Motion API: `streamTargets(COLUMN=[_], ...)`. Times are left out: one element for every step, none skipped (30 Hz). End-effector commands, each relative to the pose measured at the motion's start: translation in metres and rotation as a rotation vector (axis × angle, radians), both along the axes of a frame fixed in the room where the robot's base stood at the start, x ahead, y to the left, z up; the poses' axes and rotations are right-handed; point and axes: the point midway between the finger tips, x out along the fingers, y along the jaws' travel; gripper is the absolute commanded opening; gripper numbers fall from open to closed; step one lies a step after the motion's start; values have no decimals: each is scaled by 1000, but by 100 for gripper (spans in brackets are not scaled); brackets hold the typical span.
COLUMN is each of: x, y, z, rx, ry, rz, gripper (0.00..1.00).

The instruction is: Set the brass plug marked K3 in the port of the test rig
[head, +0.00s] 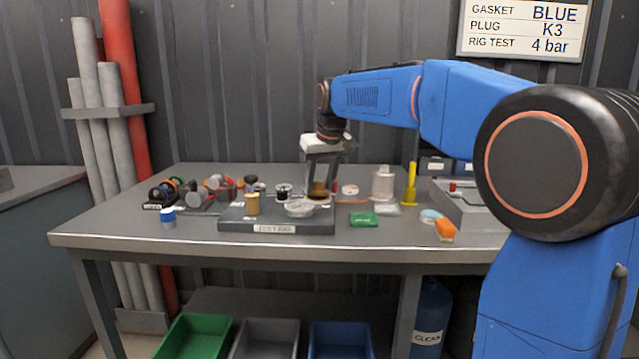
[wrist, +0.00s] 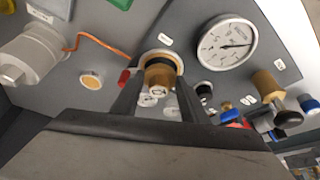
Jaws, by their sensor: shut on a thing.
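My gripper (head: 318,188) points down over the right end of the grey test rig (head: 235,226), and its fingers are shut on a brass plug (wrist: 160,77). In the wrist view the plug has a dark band around it and small pale marks on its near end; I cannot read them surely. It is lined up with the round pale-rimmed port (wrist: 157,53), at or partly in its mouth. How deep it sits is hidden. A round gauge (wrist: 227,45) lies on the rig beside the port. A second brass piece (head: 252,203) stands on the rig's left part.
A sign (head: 523,30) reads gasket BLUE, plug K3, rig test 4 bar. A green packet (head: 363,218) lies right of the rig. Several small parts crowd its left. The table's front strip is clear.

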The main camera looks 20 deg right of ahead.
Motion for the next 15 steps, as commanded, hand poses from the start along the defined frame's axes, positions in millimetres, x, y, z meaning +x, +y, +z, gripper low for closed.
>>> streamTargets(x=[0, 0, 0, 0, 0, 0, 0, 0, 0, 0, 0, 0, 0, 0, 0], y=[0, 0, 0, 0, 0, 0, 0, 0, 0, 0, 0, 0, 0, 0, 0], z=[-1, -2, -3, -4, -4, -5, -6, -7, -8, -8, -9, -10, -10, -11, -11], rx=[0, 0, 0, 0, 0, 0, 0, 0, 0, 0, 0, 0, 0, 0, 0], ry=[0, 0, 0, 0, 0, 0, 0, 0, 0, 0, -1, -1, -1, -1, -1], rz=[0, 0, 0, 0, 0, 0, 0, 0, 0, 0, 0, 0, 0, 0, 0], gripper=[11, 11, 11, 11, 11, 11, 11, 11, 11, 11, 11, 11, 11, 11, 11])
